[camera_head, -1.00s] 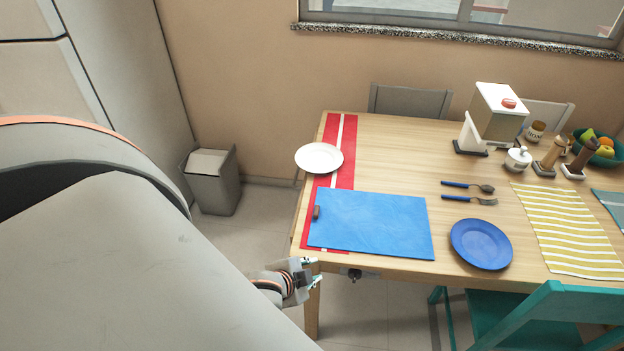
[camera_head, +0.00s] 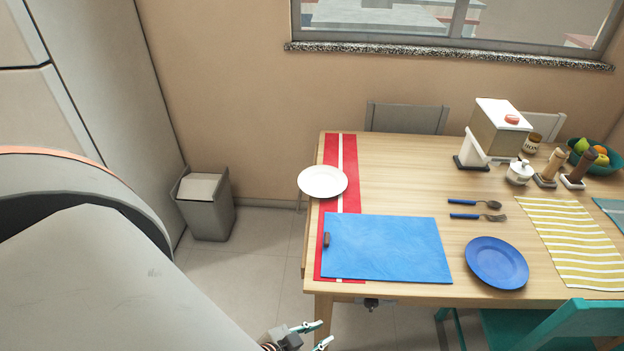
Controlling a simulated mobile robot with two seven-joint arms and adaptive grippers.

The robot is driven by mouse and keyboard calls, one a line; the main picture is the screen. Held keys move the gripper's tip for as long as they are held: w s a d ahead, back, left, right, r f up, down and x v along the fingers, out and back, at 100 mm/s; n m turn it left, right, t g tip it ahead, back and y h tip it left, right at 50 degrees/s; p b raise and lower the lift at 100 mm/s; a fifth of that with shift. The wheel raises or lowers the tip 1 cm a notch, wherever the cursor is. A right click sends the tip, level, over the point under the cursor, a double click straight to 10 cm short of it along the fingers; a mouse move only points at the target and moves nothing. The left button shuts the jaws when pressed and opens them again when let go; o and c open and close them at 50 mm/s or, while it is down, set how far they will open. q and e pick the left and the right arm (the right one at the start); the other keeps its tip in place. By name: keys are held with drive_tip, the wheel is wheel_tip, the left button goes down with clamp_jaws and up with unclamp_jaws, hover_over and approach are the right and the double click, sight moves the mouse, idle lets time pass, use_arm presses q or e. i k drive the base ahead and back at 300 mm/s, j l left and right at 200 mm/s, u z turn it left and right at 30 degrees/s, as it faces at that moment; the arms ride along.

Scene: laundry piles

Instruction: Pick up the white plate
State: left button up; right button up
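The white plate (camera_head: 322,181) lies at the left edge of the wooden table, partly on a red striped runner (camera_head: 340,147). It slightly overhangs the table's left edge. My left gripper (camera_head: 315,335) shows at the bottom of the view, below and in front of the table's front left corner. Its two fingertips are spread apart with nothing between them, and it is well away from the plate. My large arm link covers the lower left. My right gripper is not in the view.
A blue mat (camera_head: 388,249) with a small dark object (camera_head: 326,240) lies in front of the plate. A blue plate (camera_head: 497,262), fork (camera_head: 478,217) and spoon (camera_head: 474,203) are to the right. A teal chair (camera_head: 565,325) stands front right. A grey bin (camera_head: 206,212) stands left of the table.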

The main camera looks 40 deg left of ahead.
sight(320, 181)
drive_tip(key=j, duration=0.95)
drive_tip(key=k+j, duration=0.1)
drive_tip(key=j, duration=1.4)
drive_tip(key=i+j+z, duration=0.1)
drive_tip(key=j, duration=0.35)
